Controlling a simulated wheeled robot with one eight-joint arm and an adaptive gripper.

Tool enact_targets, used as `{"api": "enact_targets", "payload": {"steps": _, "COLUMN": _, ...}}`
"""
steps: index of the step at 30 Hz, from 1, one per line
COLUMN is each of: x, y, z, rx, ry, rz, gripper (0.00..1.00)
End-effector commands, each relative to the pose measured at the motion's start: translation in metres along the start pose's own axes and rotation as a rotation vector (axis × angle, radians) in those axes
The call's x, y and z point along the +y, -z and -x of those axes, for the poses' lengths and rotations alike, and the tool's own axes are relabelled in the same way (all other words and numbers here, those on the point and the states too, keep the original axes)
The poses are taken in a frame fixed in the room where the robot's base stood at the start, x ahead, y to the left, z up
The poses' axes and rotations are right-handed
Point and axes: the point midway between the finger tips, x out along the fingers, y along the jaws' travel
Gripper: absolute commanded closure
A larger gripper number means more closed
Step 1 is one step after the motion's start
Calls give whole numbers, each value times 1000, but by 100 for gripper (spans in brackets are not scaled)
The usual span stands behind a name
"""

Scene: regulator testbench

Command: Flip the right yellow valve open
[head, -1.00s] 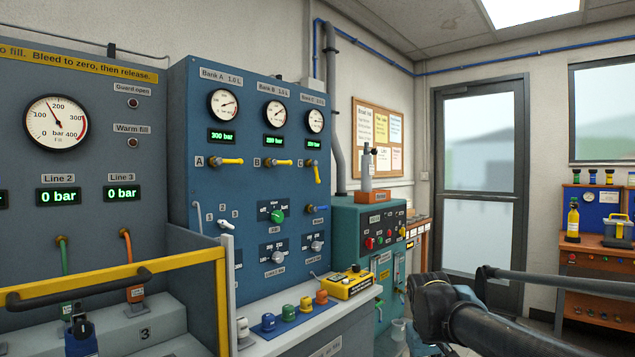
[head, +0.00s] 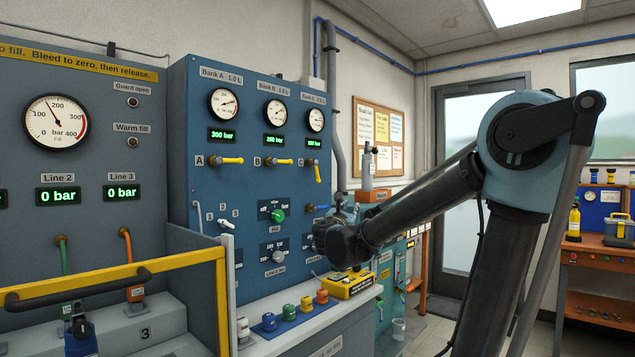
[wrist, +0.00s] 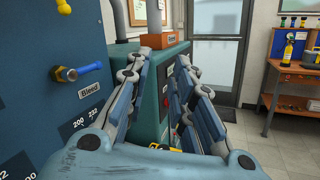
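Three yellow valve handles are in a row on the blue panel in the head view. The right yellow valve (head: 317,172), under the third gauge, has its handle hanging downward. The left (head: 231,161) and middle (head: 281,162) handles lie horizontal, pointing right. In the wrist view a bit of yellow handle (wrist: 57,4) shows at the top left edge. My gripper (wrist: 169,58) is open with nothing between its fingers. It is in front of the panel's right side, below and right of the right valve, and apart from it. In the head view my forearm mostly hides it.
A blue bleed handle (wrist: 78,71) sticks out of the panel close to the left of my gripper. A teal cabinet (wrist: 150,85) stands beyond the fingers. A yellow box (head: 348,284) and colored knobs (head: 289,311) sit on the ledge below.

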Motion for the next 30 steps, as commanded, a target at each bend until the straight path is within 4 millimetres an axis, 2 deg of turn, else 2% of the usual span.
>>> {"api": "enact_targets", "payload": {"steps": 1, "x": 32, "y": -2, "z": 2, "rx": -36, "ry": -64, "rz": 78, "gripper": 78}}
{"api": "enact_targets", "payload": {"steps": 3, "x": 66, "y": -6, "z": 6, "rx": -86, "ry": -133, "rz": 178, "gripper": 78}}
{"api": "enact_targets", "payload": {"steps": 6, "x": 102, "y": -8, "z": 13, "rx": -144, "ry": -202, "rz": 283, "gripper": 78}}
{"api": "enact_targets", "payload": {"steps": 9, "x": 122, "y": -9, "z": 18, "rx": -180, "ry": -240, "rz": 344, "gripper": 78}}
{"api": "enact_targets", "payload": {"steps": 13, "x": 132, "y": -10, "z": 15, "rx": -196, "ry": -255, "rz": 370, "gripper": 78}}
{"api": "enact_targets", "payload": {"steps": 17, "x": 135, "y": -13, "z": 1, "rx": -197, "ry": -252, "rz": 372, "gripper": 78}}
{"api": "enact_targets", "payload": {"steps": 30, "x": 155, "y": -24, "z": -73, "rx": -195, "ry": -251, "rz": 369, "gripper": 78}}
